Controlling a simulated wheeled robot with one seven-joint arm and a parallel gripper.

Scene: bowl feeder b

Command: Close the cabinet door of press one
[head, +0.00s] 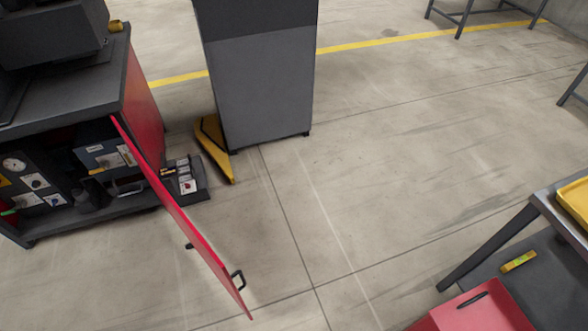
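The cabinet of press one (75,95) stands at the left in the head view, with a dark top and a red side. I cannot read a label that names it. Its red door (185,220) stands wide open, swung out over the floor towards the front. Inside the open cabinet are a gauge (14,164), dark boxes and small labelled panels. My gripper is not in view.
A grey cabinet (260,85) stands behind, with a yellow wedge-shaped piece (214,145) at its foot. A workbench (555,205) with a yellow tray (577,200) and a red box (475,312) is at the lower right. The middle floor is clear.

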